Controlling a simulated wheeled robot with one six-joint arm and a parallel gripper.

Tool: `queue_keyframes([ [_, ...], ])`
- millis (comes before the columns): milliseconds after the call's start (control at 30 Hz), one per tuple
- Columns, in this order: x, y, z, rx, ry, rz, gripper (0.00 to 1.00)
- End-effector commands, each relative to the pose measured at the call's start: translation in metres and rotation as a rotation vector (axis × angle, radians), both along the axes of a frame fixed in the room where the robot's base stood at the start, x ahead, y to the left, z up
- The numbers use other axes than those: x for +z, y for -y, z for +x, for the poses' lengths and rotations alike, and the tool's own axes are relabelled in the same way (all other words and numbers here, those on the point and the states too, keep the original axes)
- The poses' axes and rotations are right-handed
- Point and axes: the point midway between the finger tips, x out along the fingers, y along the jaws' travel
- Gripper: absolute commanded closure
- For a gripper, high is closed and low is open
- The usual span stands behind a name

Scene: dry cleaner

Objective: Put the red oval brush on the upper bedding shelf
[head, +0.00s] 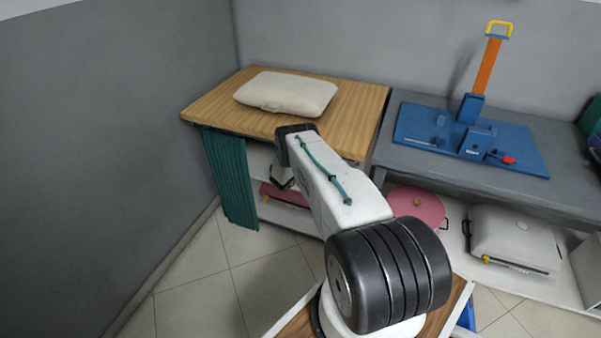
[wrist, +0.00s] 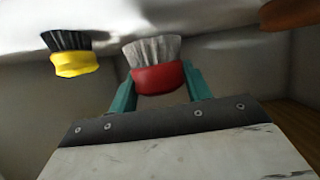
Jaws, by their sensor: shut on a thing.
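The red oval brush (wrist: 158,78), with pale grey bristles, sits between the two teal fingers of my gripper (wrist: 157,84) in the wrist view. My gripper is shut on it. The bristle ends are at or close to a white surface (wrist: 220,22); I cannot tell if they touch. In the head view my arm reaches to the front of a wood-topped unit (head: 215,105), and the brush is hidden there. White shelving (head: 262,160) shows below the top, partly behind a green curtain (head: 229,175). I cannot tell which level is the upper bedding shelf.
A yellow brush with black bristles (wrist: 75,62) is left of the red one. A brown object (wrist: 288,14) is at the upper right. A cream pillow (head: 287,93) lies on the wooden top. A grey table (head: 440,170) with a blue press (head: 470,135) stands to the right.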

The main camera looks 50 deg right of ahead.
Motion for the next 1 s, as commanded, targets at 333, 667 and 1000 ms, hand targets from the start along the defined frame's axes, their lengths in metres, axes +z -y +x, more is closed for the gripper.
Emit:
queue_keyframes([
  [333, -0.032, 0.001, 0.004, 0.001, 0.001, 0.0, 0.83],
  [667, -0.035, 0.001, 0.004, 0.001, 0.001, 0.0, 0.83],
  [1000, -0.036, 0.001, 0.004, 0.001, 0.001, 0.0, 0.29],
])
